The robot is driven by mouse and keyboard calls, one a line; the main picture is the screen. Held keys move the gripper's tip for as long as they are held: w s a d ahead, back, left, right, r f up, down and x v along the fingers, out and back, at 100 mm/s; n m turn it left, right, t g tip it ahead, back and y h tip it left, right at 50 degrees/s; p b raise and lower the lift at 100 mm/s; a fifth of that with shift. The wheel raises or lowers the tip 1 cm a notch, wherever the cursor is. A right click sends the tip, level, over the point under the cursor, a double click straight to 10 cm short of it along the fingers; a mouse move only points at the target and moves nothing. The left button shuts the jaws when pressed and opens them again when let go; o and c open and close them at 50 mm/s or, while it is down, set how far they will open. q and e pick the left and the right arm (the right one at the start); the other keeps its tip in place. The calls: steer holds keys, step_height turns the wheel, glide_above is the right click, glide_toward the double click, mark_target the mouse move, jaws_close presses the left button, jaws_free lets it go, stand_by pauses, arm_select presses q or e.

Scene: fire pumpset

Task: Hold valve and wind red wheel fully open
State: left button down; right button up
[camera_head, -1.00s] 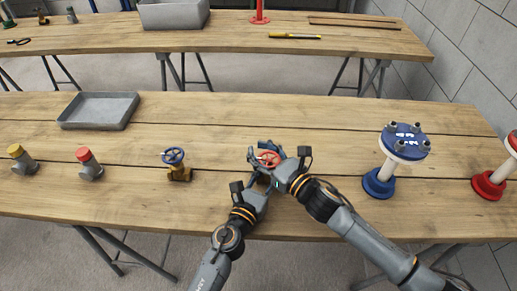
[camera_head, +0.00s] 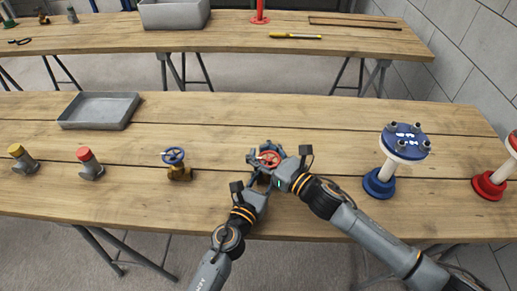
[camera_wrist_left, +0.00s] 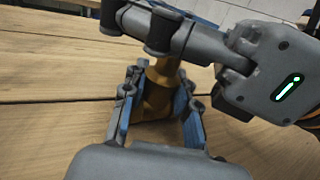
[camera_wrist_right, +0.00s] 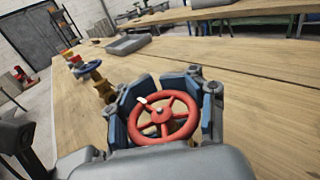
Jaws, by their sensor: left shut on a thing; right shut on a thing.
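The red wheel (camera_head: 268,158) sits on top of a brass valve near the table's front edge. In the right wrist view the red wheel (camera_wrist_right: 163,117) lies between the fingers of my right gripper (camera_wrist_right: 165,108), which is shut on it. In the left wrist view the brass valve body (camera_wrist_left: 157,92) stands between the blue-padded fingers of my left gripper (camera_wrist_left: 158,105), which is shut on it. My right gripper covers the valve's top in that view. In the head view both grippers hide most of the valve body.
A blue-wheeled brass valve (camera_head: 176,163) stands to the left. Red-capped (camera_head: 89,163) and yellow-capped (camera_head: 21,158) fittings are farther left. A grey tray (camera_head: 99,110) lies behind them. A blue flanged stand (camera_head: 380,182) and a red one (camera_head: 488,185) are at right. Table behind the grippers is clear.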

steer(key=shift+s+n+g+y, duration=0.1)
steer(key=shift+n+g+y, duration=0.3)
steer(key=shift+n+g, duration=0.1)
steer(key=n+g, duration=0.1)
steer(key=g+y, duration=0.1)
steer(key=n+g+y, duration=0.1)
steer(key=shift+s+a+n+g, duration=0.25)
steer(key=shift+s+n+g, duration=0.05)
steer(key=n+g, duration=0.2)
steer(key=g, duration=0.1)
steer(key=s+n+g+y, duration=0.1)
steer(key=n+g, duration=0.1)
steer(key=g, duration=0.2)
steer(key=s+n+g, duration=0.1)
steer(key=n+g, duration=0.2)
steer(key=shift+s+a+g, duration=0.1)
steer(key=shift+g, duration=0.3)
steer(key=shift+s+d+n+g+h, duration=0.1)
steer(key=shift+s+n+g+h, duration=0.15)
steer(key=shift+n+g, duration=0.6)
steer(key=shift+s+d+n+g+h, duration=0.15)
steer(key=shift+n+g, duration=0.3)
steer(key=shift+g, duration=0.7)
steer(key=shift+c, duration=0.2)
steer(key=shift+s+f, duration=0.1)
steer(key=o, duration=1.3)
steer(key=shift+s+a, duration=0.1)
